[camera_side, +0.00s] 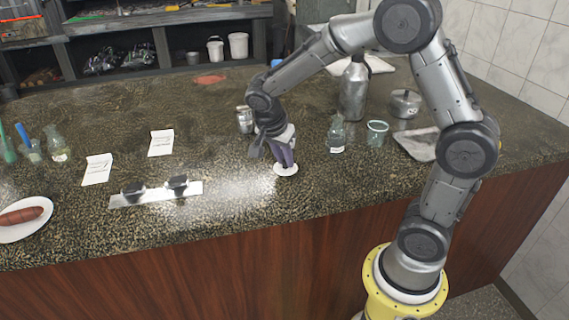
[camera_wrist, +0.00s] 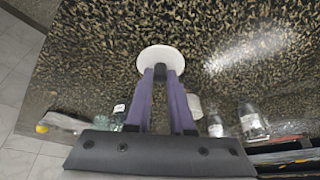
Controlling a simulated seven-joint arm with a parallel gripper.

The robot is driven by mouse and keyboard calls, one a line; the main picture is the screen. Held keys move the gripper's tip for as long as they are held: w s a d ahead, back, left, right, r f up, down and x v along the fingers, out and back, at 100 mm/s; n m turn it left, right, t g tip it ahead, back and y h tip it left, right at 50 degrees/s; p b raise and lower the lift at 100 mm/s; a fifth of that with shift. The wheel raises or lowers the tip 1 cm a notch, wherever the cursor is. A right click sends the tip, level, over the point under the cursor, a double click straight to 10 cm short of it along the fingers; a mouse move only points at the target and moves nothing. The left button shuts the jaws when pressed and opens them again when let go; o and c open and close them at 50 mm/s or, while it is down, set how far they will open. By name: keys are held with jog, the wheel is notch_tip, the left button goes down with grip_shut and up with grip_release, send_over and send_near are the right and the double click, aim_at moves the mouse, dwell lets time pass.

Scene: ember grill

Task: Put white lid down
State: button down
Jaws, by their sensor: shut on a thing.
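The white lid (camera_side: 286,170) is a small round disc at the middle of the dark speckled counter (camera_side: 225,225) in the side view. My gripper (camera_side: 287,163) is directly over it, pointing down, with its purple fingers shut on the lid's top. In the wrist view the lid (camera_wrist: 160,59) lies flat against the counter surface, and the two purple fingertips (camera_wrist: 161,70) meet at its centre. The fingers hide the part of the lid that they grip. The lid is at or very near the counter top; a small gap under it cannot be ruled out.
A metal can (camera_side: 244,120) stands just behind my gripper. To the right are a glass flask (camera_side: 337,135), a green-rimmed glass (camera_side: 377,133) and a metal bottle (camera_side: 354,92). A white strip (camera_side: 155,194) with two dark items lies left. The counter in front of the lid is clear.

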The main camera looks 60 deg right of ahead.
jog(key=shift+f, duration=0.95)
jog(key=shift+f, duration=0.2)
jog(key=c, duration=0.8)
grip_release()
jog(key=shift+r, duration=0.15)
jog(key=v, duration=1.2)
jog(key=s+a+n+t+y, duration=0.2)
jog(key=s+a+n, duration=0.1)
jog(key=s+n, duration=0.6)
jog(key=s+a+r+n+t+y, duration=0.1)
jog(key=s+a+n+t+y, duration=0.1)
jog(key=s+n, duration=0.7)
jog(key=shift+s+a+r+t, duration=0.25)
jog(key=shift+s+a+t, duration=0.15)
jog(key=shift+t, duration=0.4)
